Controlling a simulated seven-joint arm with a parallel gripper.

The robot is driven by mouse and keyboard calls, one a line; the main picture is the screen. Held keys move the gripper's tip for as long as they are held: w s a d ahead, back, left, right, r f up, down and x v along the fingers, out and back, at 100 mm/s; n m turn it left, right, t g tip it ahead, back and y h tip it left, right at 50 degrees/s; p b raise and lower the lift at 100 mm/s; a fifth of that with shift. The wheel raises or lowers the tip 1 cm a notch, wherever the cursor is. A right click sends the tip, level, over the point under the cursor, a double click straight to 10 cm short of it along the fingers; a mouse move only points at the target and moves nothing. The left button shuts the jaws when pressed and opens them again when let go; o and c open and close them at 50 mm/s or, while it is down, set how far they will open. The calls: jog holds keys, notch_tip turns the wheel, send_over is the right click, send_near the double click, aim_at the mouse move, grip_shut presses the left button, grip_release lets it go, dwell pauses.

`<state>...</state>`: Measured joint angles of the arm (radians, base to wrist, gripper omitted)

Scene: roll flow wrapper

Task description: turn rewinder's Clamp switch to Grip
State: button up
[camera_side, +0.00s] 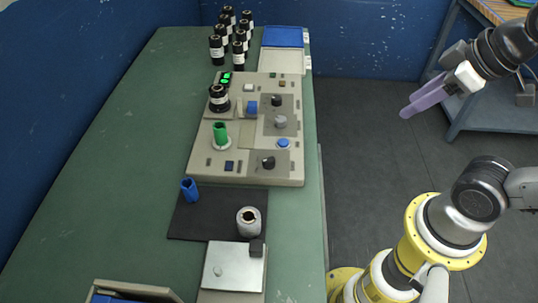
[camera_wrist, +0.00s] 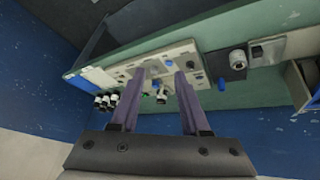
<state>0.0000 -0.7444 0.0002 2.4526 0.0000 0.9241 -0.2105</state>
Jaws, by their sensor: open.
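The beige rewinder machine (camera_side: 206,160) stands on the green bench. It carries a black knob (camera_side: 276,100), a grey knob (camera_side: 280,121) and another black knob (camera_side: 268,162) on darker plates along its right side. Their labels are too small to read, so I cannot tell which is the Clamp switch or how it is set. My gripper (camera_side: 418,104) has purple fingers and hangs to the right of the bench, well clear of the machine. In the wrist view my gripper (camera_wrist: 160,78) is open and empty, and its fingers partly cover the machine (camera_wrist: 188,52).
A black-labelled roll (camera_side: 219,98), a green core (camera_side: 220,134) and blue buttons sit on the machine. Several dark rolls (camera_side: 216,49) and a blue-and-white tray (camera_side: 283,37) stand behind. A blue core (camera_side: 189,188) and grey roll (camera_side: 248,220) are in front. The bench's left side is clear.

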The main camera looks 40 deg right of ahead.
jog(key=w+a+r+n+g, duration=0.1)
jog(key=w+r+n, duration=0.1)
jog(key=w+n, duration=0.15)
jog(key=w+a+r+n, duration=0.1)
jog(key=w+r+n, duration=0.1)
jog(key=w, duration=0.2)
jog(key=n+g, duration=0.5)
jog(key=n, duration=0.2)
send_over(269, 159)
notch_tip(269, 159, down, 14)
notch_tip(269, 159, down, 13)
jog(key=shift+f, duration=0.1)
grip_shut()
